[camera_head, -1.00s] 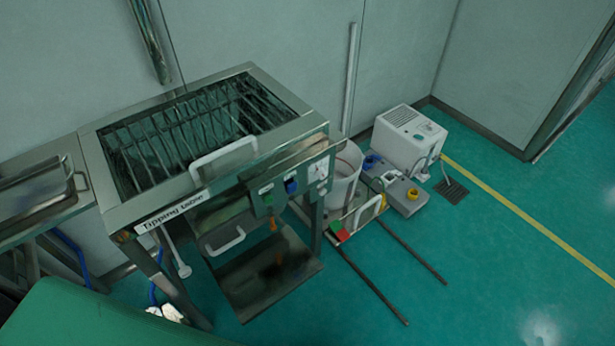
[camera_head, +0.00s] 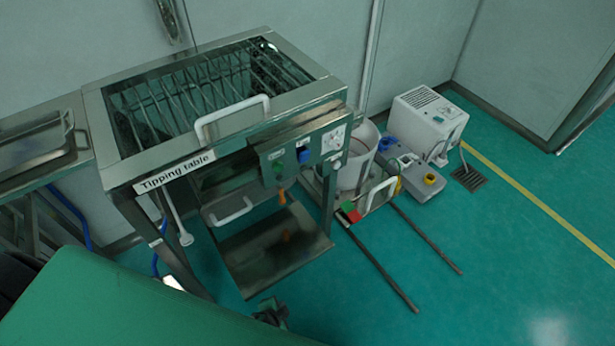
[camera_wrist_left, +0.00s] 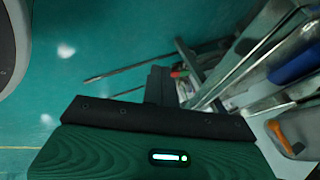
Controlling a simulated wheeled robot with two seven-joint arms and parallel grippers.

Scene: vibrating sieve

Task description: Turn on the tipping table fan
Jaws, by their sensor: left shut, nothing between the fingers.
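The tipping table (camera_head: 175,174) is a steel frame with a slatted top and a white handle, left of centre in the head view. My left gripper (camera_head: 272,311) shows only as a dark tip at the bottom, below and apart from the panel. In the left wrist view its fingers (camera_wrist_left: 160,84) are together and empty. Blue (camera_wrist_left: 294,66) and orange (camera_wrist_left: 281,138) parts show at the right there. My right gripper is not in view.
A lower steel shelf (camera_head: 270,260) juts out under the panel. A white bucket (camera_head: 355,160), a trolley with two long bars (camera_head: 425,240) and a white machine (camera_head: 425,118) stand to the right. Green floor in front right is clear.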

